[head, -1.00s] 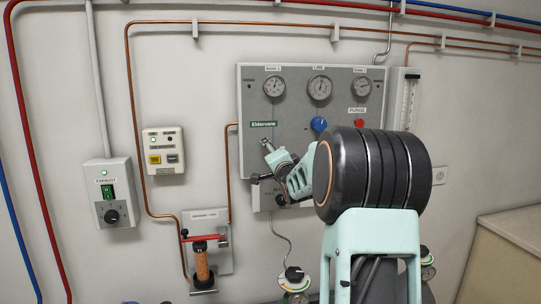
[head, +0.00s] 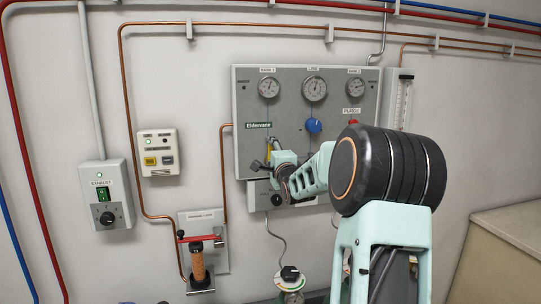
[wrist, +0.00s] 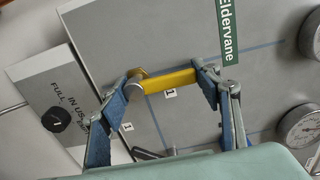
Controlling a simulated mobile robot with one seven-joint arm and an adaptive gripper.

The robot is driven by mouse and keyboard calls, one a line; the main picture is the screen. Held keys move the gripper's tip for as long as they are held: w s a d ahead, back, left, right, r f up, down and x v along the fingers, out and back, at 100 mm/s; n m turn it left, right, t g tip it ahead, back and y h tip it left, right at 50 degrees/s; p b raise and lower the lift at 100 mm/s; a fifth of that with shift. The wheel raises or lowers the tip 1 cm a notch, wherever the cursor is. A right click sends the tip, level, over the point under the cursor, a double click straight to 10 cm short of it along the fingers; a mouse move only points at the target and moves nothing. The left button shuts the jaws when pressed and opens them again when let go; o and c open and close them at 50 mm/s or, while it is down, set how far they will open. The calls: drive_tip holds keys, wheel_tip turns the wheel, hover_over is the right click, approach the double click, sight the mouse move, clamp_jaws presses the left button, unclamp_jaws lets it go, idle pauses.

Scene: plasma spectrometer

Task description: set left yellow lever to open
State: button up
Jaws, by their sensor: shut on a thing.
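The yellow lever (wrist: 170,81) is on the grey gauge panel (head: 335,150), below the green Eldervane label (head: 258,125). In the wrist view my gripper (wrist: 165,72) has its blue fingers at the two ends of the yellow handle, shut on it. The handle runs roughly parallel to the blue line on the panel. In the head view a strip of the yellow lever (head: 269,145) shows upright above my gripper (head: 269,163). My gripper hides the lever's lower part and pivot there. A second yellow lever is not visible.
A blue knob (head: 314,125) and a red purge button sit to the right on the panel, under several gauges. A dark knob (wrist: 55,120) is on a lower plate. A red-handled lever (head: 201,238) and switch boxes are further left.

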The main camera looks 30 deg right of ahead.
drive_tip(key=shift+r, duration=0.45)
drive_tip(key=o, duration=1.7)
drive_tip(key=shift+f, duration=0.25)
drive_tip(key=shift+c, duration=0.2)
drive_tip(key=v, duration=1.2)
